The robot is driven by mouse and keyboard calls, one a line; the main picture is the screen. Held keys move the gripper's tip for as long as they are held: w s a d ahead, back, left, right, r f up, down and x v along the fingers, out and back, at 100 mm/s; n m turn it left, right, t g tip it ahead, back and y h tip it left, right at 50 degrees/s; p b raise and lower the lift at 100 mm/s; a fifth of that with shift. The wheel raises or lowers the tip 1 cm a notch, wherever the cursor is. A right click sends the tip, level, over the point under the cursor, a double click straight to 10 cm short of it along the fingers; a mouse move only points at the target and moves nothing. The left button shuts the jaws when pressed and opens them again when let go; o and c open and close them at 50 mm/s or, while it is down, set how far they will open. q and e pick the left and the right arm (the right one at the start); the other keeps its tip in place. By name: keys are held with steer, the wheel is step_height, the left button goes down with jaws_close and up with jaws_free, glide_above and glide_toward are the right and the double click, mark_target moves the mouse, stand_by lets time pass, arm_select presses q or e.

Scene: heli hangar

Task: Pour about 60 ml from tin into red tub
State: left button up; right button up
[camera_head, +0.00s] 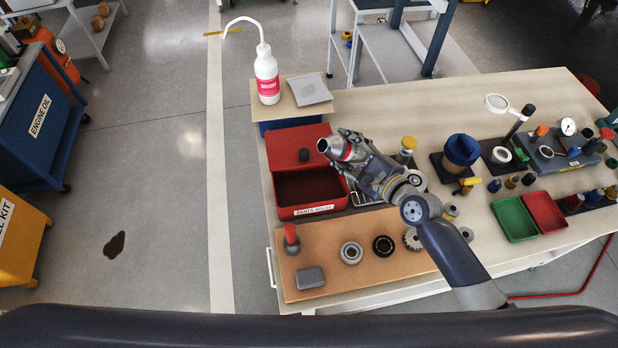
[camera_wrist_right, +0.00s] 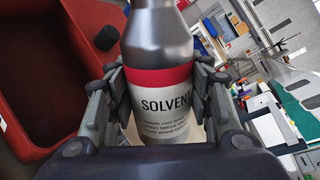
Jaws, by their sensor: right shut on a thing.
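The tin (camera_head: 334,148) is a silver metal bottle with a red band and a white label. My right gripper (camera_head: 350,145) is shut around its body. In the right wrist view the label on the tin (camera_wrist_right: 160,105) reads SOLVENT. In the head view the tin lies tilted, its neck pointing left, above the right part of the red tub (camera_head: 285,212). The red tub stands on the table's left side, with a dark inside; it also shows at the left of the right wrist view (camera_wrist_right: 40,75). No stream of liquid shows. My left gripper is not in view.
A white wash bottle (camera_head: 266,78) stands on a box behind the tub. A brown board (camera_head: 330,275) with several metal parts lies in front. A blue-topped jar (camera_head: 461,150) and small green (camera_head: 513,218) and red trays (camera_head: 545,211) are to the right.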

steer(key=shift+r+n+p, duration=0.3)
steer(key=shift+r+p, duration=0.1)
steer(key=shift+p, duration=0.1)
steer(key=shift+d+r+n+h+p, duration=0.2)
steer(key=shift+r+n+h+p, duration=0.15)
steer(key=shift+p, duration=0.25)
steer(key=shift+f+n, duration=0.25)
steer(key=shift+f, duration=0.15)
steer(key=shift+w+d+n+h, duration=0.1)
steer(key=shift+n+h, duration=0.15)
steer(key=shift+n, duration=0.25)
steer(key=shift+a+f+n+p, duration=0.1)
steer(key=shift+a+n+p, duration=0.2)
steer(key=shift+p, duration=0.3)
steer(key=shift+s+a+f+n+h+p, duration=0.15)
steer(key=shift+s+a+n+h+p, duration=0.1)
steer(key=shift+n+h+p, duration=0.3)
steer(key=shift+w+d, duration=0.25)
steer(key=shift+d, duration=0.05)
steer(key=shift+d, duration=0.15)
steer(key=shift+w+t+p, duration=0.1)
steer(key=shift+t+p, duration=0.2)
